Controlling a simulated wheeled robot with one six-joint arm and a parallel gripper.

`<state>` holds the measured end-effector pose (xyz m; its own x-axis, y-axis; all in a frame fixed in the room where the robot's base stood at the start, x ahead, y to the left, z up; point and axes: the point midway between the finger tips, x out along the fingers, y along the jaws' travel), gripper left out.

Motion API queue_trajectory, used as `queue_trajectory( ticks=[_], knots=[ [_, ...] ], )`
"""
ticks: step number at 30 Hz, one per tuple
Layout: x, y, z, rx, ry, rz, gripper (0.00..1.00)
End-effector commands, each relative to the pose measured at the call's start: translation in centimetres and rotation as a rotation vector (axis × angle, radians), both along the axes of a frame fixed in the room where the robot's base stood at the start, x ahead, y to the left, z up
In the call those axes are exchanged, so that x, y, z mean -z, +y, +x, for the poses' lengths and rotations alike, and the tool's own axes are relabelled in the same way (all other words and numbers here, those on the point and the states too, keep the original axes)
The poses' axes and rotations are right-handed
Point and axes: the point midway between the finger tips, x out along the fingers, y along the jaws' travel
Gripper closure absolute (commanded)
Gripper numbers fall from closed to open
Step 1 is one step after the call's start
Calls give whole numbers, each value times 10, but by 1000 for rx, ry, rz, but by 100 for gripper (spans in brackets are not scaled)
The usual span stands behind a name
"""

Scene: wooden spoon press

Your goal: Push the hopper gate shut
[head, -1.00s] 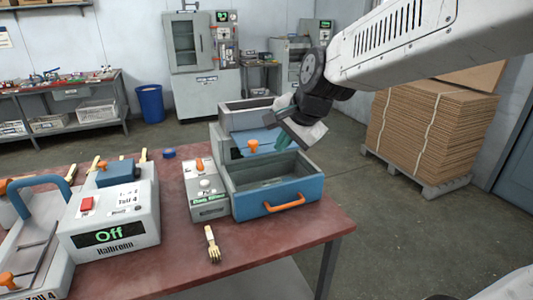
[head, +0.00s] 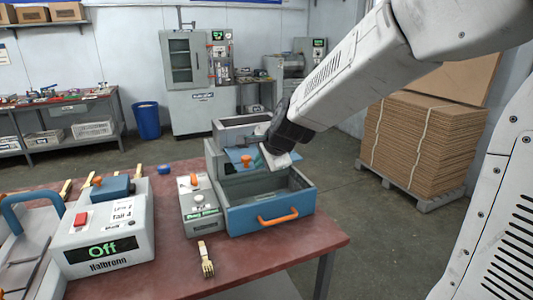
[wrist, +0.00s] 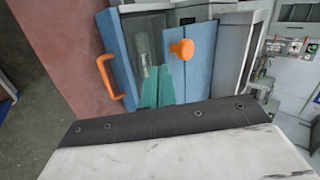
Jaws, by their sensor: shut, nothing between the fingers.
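The hopper gate (head: 233,154) is a blue plate with an orange knob (head: 247,161), on the grey hopper unit behind the open drawer. In the wrist view the gate (wrist: 199,73) and its orange knob (wrist: 181,48) show just beyond my fingers. My gripper (head: 257,162) has teal fingers, shut and empty, just right of the knob in the head view. In the wrist view the teal fingers (wrist: 165,87) lie left of and below the knob. I cannot tell whether they touch the gate. My white wrist hides part of the gate and hopper.
The blue drawer (head: 240,221) with an orange handle stands open in front of the gate. A white press box (head: 105,228) reads Off. The table's right front corner is clear.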

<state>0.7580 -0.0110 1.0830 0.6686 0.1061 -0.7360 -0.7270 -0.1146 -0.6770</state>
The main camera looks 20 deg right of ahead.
Motion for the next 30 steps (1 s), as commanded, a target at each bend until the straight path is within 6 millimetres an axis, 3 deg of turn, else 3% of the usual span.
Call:
queue_trajectory(
  ticks=[3, 9, 23, 26, 30],
  knots=[
    [5, 3, 19, -2, 1, -1, 100],
    [7, 5, 37, -1, 0, 1, 100],
    [7, 6, 43, -1, -1, 0, 100],
    [8, 6, 57, -2, 1, -1, 100],
    [9, 6, 93, -1, 3, -1, 100]
  ],
)
